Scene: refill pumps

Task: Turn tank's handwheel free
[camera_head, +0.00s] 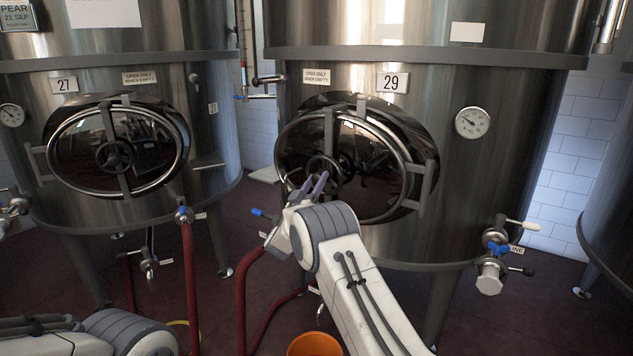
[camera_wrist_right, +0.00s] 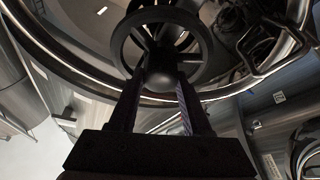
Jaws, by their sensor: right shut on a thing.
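Tank 29 (camera_head: 400,100) carries an oval manway door (camera_head: 385,165) with a dark handwheel (camera_head: 322,158) at its left half. My right gripper (camera_head: 316,184) is at the lower part of this handwheel. The fingers hide part of the rim. The door lies in its frame. My left gripper is out of view; only part of that arm shows at the lower left.
Tank 27 (camera_head: 220,110) with its own oval door stands at left. Red hoses (camera_head: 243,300) and an orange bucket (camera_head: 314,345) are below on the floor.

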